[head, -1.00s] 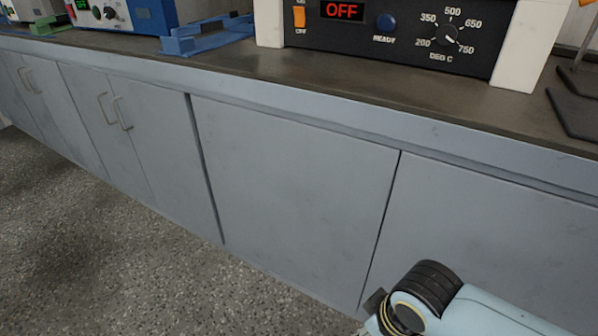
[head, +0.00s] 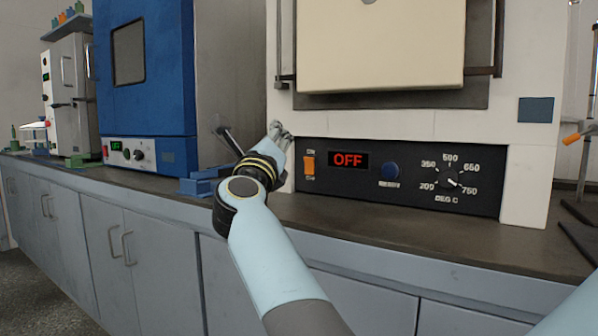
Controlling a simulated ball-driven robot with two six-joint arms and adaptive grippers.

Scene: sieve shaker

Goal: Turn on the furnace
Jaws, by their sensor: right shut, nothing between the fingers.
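The furnace (head: 420,124) is a large cream-white box with a black control panel on the bench at the right. Its orange rocker switch (head: 309,166) sits at the panel's left end, between small ON and OFF labels. The red display (head: 348,160) beside it reads OFF. To the right are a blue button (head: 390,171) and a temperature dial (head: 449,181) marked 200 to 750. My right gripper (head: 279,133) is shut and empty, just left of the switch and slightly higher; I cannot tell whether it touches the furnace. My left gripper is out of view.
A blue oven (head: 146,70) with a green display stands to the left, and a low blue stand (head: 200,185) lies between it and the furnace. Dark stand bases (head: 580,232) are at the right edge. The bench front by the furnace is clear.

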